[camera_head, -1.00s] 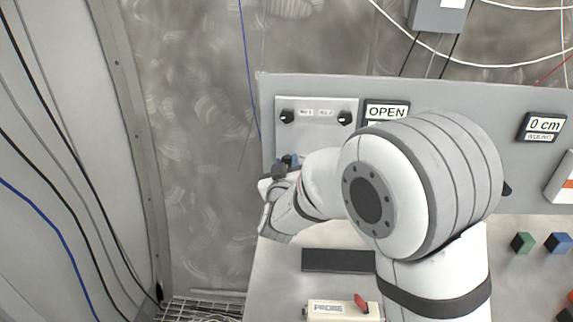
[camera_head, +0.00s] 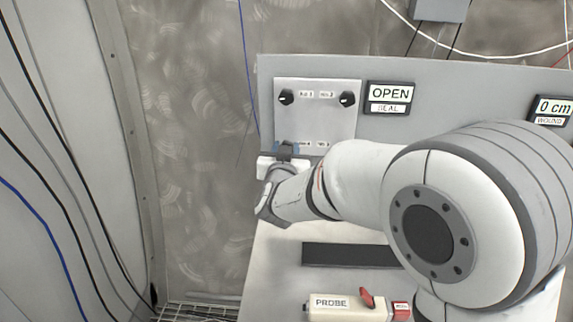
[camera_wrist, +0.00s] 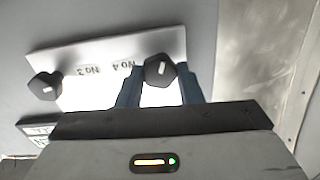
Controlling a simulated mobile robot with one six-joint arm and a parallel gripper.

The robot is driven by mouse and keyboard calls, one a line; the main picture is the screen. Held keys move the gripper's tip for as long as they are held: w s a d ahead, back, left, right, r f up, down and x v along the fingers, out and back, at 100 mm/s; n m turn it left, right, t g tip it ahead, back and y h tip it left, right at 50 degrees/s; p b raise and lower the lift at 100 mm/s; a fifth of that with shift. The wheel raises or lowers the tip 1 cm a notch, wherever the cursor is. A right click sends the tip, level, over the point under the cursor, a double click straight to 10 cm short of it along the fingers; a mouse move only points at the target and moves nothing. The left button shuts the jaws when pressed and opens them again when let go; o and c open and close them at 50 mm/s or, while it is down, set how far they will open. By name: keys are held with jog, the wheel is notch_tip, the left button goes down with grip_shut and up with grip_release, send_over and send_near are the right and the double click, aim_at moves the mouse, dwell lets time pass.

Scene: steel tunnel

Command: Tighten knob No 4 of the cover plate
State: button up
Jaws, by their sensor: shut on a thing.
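The light cover plate (camera_head: 318,117) is on the upright grey panel. Its black knobs No 1 (camera_head: 286,97) and No 2 (camera_head: 347,99) show in the head view. In the wrist view the plate (camera_wrist: 75,62) appears upside down, with knob No 3 (camera_wrist: 45,87) at left and black knob No 4 (camera_wrist: 158,70) beside its label. My gripper (camera_wrist: 160,88) is shut on knob No 4, with one blue finger on each side; the knob's white mark is visible.
An OPEN SEAL sign (camera_head: 389,97) is right of the plate, and a 0 cm sign (camera_head: 552,110) is farther right. A PROBE box (camera_head: 348,306) with a red part and a dark strip (camera_head: 350,255) lie below my arm. Cables run along the left wall.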

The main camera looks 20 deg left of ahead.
jog(key=m+b, duration=1.2)
jog(key=shift+d+f+b, duration=0.2)
jog(key=shift+b, duration=0.1)
jog(key=shift+r, duration=0.1)
dwell(0.3)
jog(key=o, duration=1)
jog(key=v, duration=0.7)
jog(key=shift+s, duration=0.35)
